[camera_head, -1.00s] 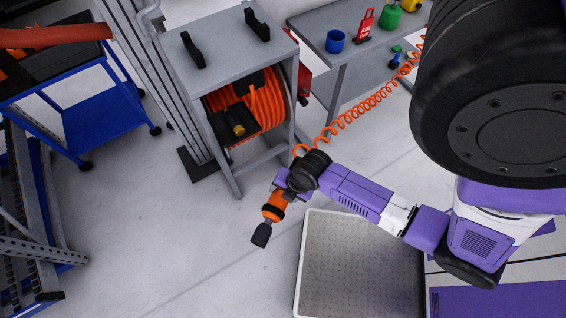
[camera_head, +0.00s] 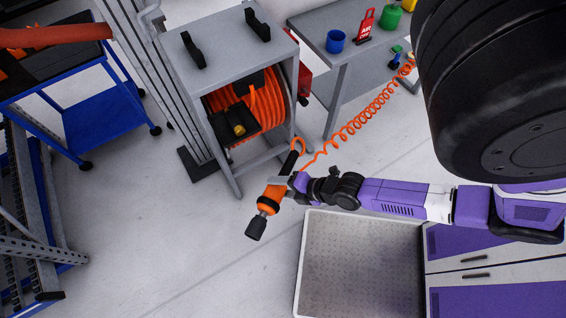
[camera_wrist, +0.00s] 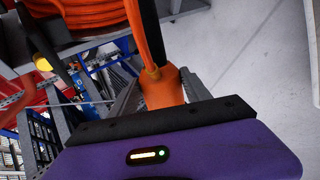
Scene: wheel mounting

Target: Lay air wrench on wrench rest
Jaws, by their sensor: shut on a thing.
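The air wrench (camera_head: 268,201) is orange with a black nose and a black handle, with a coiled orange hose running off behind it. My gripper (camera_head: 288,183) is shut on it and holds it in the air, nose down to the left, in front of the reel cabinet. The wrench rest seems to be the two black cradles, one on the left (camera_head: 193,50) and one on the right (camera_head: 257,22), standing empty on the grey cabinet top (camera_head: 222,50).
Below the cabinet top is an orange hose reel (camera_head: 262,108). A grey bench (camera_head: 345,62) with a blue cup (camera_head: 335,41) stands behind right. A big black tire (camera_head: 480,90) fills the upper right. A blue cart (camera_head: 105,115) stands left.

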